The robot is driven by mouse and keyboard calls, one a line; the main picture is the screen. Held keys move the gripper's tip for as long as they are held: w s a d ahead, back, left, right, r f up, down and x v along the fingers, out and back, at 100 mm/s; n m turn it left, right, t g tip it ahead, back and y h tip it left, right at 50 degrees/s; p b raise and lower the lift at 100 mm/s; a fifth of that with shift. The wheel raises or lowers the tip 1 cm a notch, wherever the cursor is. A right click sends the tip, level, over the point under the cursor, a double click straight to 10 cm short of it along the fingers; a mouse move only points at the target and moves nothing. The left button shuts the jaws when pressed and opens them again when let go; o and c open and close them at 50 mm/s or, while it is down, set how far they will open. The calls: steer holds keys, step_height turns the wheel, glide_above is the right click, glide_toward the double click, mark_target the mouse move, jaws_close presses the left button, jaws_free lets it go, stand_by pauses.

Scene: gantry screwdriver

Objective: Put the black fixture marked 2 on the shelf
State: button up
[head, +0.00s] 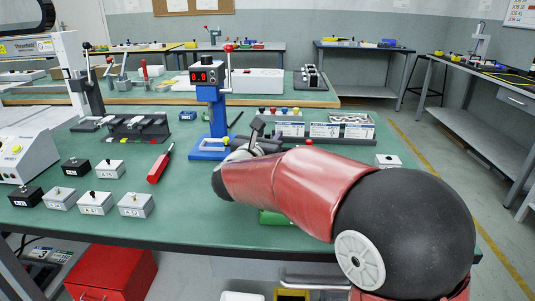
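Two black block fixtures with knobs on top stand on the left of the green table (200,225): one farther back (76,167) and one near the left front (25,196). Both have small pale labels on the front, too small to read, so I cannot tell which is marked 2. My gripper (256,133) is beyond my red and black arm, near the blue press, far to the right of the black fixtures. My arm hides most of it, and its fingers cannot be made out. I cannot tell which surface is the shelf.
Several light grey fixtures (95,204) stand beside the black ones. A red-handled tool (160,164) lies to their right. A red cabinet (112,272) is below. A bench with a lower shelf (465,140) is at right.

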jaws_close()
steer(key=shift+r, duration=0.15)
stand_by(1.3)
